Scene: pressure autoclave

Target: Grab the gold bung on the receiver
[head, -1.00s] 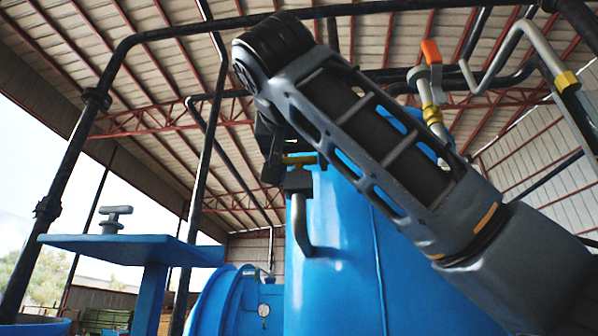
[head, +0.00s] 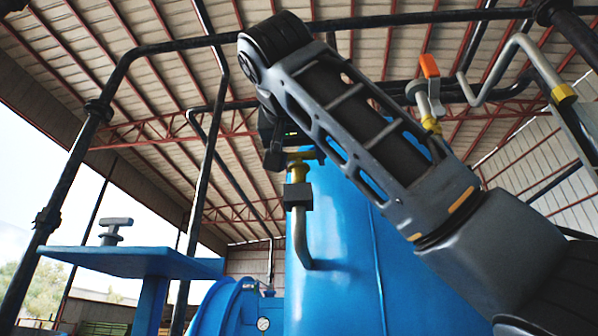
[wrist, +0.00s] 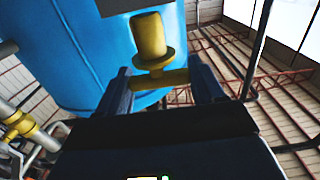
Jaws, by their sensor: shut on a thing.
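The gold bung (head: 299,173) shows above the grey square receiver (head: 298,196), which tops a bent grey pipe on the blue tank's side. Its crossbar and stem are exposed, and the stem's lower end is close above the receiver; I cannot tell whether they touch. My gripper (head: 277,148) is at the bung's top, partly hidden behind my arm. In the wrist view the bung (wrist: 150,38) has a flange and a crossbar, and my gripper (wrist: 160,80) is shut on the crossbar with a finger at each end. The dark receiver (wrist: 122,6) is at the top edge.
The large blue tank (head: 335,240) stands behind the receiver. A valve with an orange handle (head: 429,66) sits on pipes at right. Black pipes (head: 105,90) run overhead and down the left. A blue platform (head: 110,262) is at lower left.

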